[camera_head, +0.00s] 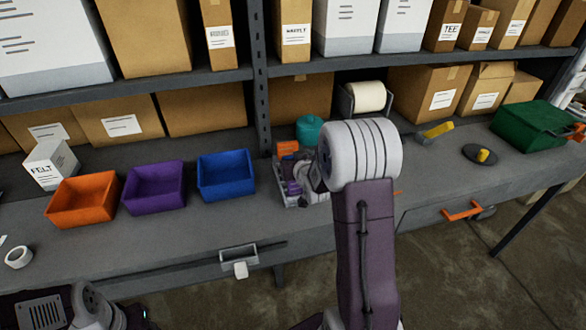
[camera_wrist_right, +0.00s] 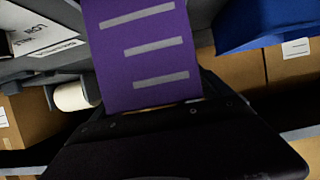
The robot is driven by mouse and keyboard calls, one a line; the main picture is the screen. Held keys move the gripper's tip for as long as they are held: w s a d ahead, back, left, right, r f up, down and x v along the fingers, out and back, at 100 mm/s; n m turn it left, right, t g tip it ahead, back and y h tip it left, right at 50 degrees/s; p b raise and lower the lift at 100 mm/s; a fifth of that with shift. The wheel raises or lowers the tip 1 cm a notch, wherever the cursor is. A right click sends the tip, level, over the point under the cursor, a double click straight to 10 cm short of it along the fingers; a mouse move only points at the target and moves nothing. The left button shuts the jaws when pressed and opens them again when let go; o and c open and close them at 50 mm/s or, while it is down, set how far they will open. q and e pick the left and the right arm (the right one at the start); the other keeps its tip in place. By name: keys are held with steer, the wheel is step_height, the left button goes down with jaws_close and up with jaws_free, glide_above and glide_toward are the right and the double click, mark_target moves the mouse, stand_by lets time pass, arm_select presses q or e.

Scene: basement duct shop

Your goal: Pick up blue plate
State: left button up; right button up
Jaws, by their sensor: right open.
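I cannot make out a blue plate in either view. The blue thing that shows clearly is an open bin (camera_head: 226,175) on the bench; its blue side also shows in the right wrist view (camera_wrist_right: 262,22). My right gripper (camera_head: 298,186) is mostly hidden behind my own arm, close to a small grey tray (camera_head: 284,201) of parts, and is open. In the right wrist view its dark body fills the bottom, behind a purple striped piece. I cannot tell whether anything touches its fingers. My left gripper is out of view.
A purple bin (camera_head: 153,188) and an orange bin (camera_head: 82,199) stand left of the blue bin. A teal round item (camera_head: 309,130) and a cream roll (camera_head: 367,97) are behind my arm. A green box (camera_head: 528,126) is at right. A shelf overhangs the bench.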

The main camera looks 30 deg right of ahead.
steer(key=shift+s+r, duration=0.15)
steer(key=shift+s, duration=0.05)
steer(key=c, duration=1.5)
steer(key=shift+o, duration=0.2)
step_height(320, 180, up, 4)
steer(key=shift+w+r, duration=0.1)
steer(key=shift+r, duration=0.05)
steer(key=s+d+r+p, duration=0.3)
steer(key=s+d+r, duration=0.3)
steer(key=s+d, duration=0.1)
steer(key=shift+s+d+r+p, duration=0.3)
steer(key=shift+s+d+p, duration=0.1)
steer(key=shift+s, duration=0.5)
